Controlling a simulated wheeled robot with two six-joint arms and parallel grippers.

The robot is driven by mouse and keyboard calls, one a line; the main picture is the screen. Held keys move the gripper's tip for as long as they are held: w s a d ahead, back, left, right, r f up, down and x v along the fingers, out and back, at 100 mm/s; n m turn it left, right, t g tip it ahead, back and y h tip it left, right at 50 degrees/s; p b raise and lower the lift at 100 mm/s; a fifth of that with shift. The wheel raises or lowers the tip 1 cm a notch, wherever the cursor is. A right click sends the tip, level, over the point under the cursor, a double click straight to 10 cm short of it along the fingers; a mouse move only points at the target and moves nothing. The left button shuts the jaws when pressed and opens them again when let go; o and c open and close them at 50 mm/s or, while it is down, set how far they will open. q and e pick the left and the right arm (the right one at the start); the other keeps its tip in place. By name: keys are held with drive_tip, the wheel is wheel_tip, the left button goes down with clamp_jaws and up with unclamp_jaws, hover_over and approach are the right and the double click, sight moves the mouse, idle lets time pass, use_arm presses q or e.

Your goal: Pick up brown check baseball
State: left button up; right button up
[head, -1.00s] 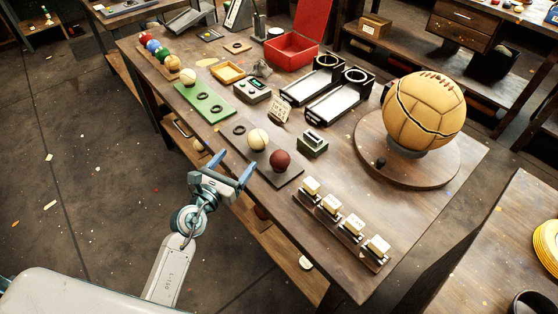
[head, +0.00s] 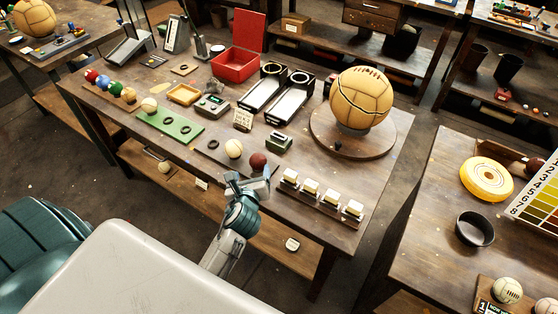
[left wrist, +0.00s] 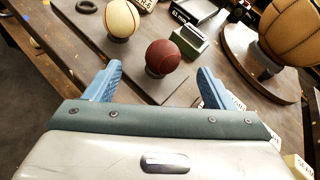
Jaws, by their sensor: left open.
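A dark red-brown ball (head: 258,162) sits on a dark board on the workbench; it also shows in the left wrist view (left wrist: 163,57). It looks plain there, and I cannot make out a check pattern. A cream ball with seams (head: 234,149) sits beside it on the same board, and also shows in the left wrist view (left wrist: 122,19). My left gripper (head: 250,180) is at the bench's near edge, just short of the red-brown ball. In the left wrist view its blue fingers (left wrist: 160,72) are spread and empty, with the ball beyond the gap.
A row of small labelled blocks (head: 321,194) stands right of the gripper. A large tan ball (head: 361,98) rests on a round wooden stand (head: 323,133). A green board (head: 168,125) and a red box (head: 237,66) lie farther back. Another table (head: 440,180) is at right.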

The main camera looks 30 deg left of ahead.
sight(257, 164)
use_arm(q)
drive_tip(key=shift+w+d+f, duration=0.1)
drive_tip(key=shift+d+f, duration=0.1)
drive_tip(key=shift+d, duration=0.1)
drive_tip(key=x, duration=0.5)
drive_tip(key=shift+w+d+f+p, duration=0.1)
drive_tip(key=shift+d+f+p, duration=0.2)
drive_tip(key=shift+f, duration=0.05)
drive_tip(key=shift+w+a, duration=0.15)
drive_tip(key=shift+w, duration=0.1)
drive_tip(key=shift+w+a+f+p, duration=0.2)
drive_tip(key=shift+w+a+p, duration=0.1)
drive_tip(key=shift+w, duration=0.1)
drive_tip(key=x, duration=0.3)
drive_tip(key=shift+w+f+p, duration=0.2)
drive_tip(key=shift+f+p, duration=0.05)
drive_tip(key=shift+p, duration=0.1)
drive_tip(key=shift+w+a+f, duration=0.15)
drive_tip(key=shift+w+f, duration=0.1)
drive_tip(key=shift+s+r, duration=0.1)
drive_tip(key=shift+c, duration=0.3)
use_arm(e)
drive_tip(key=shift+w+d+r, duration=0.1)
drive_tip(key=shift+w+r, duration=0.25)
drive_tip(key=shift+r, duration=0.2)
drive_tip(key=shift+w+d+r, duration=0.1)
drive_tip(key=shift+w+r, duration=0.25)
drive_tip(key=shift+r, duration=0.2)
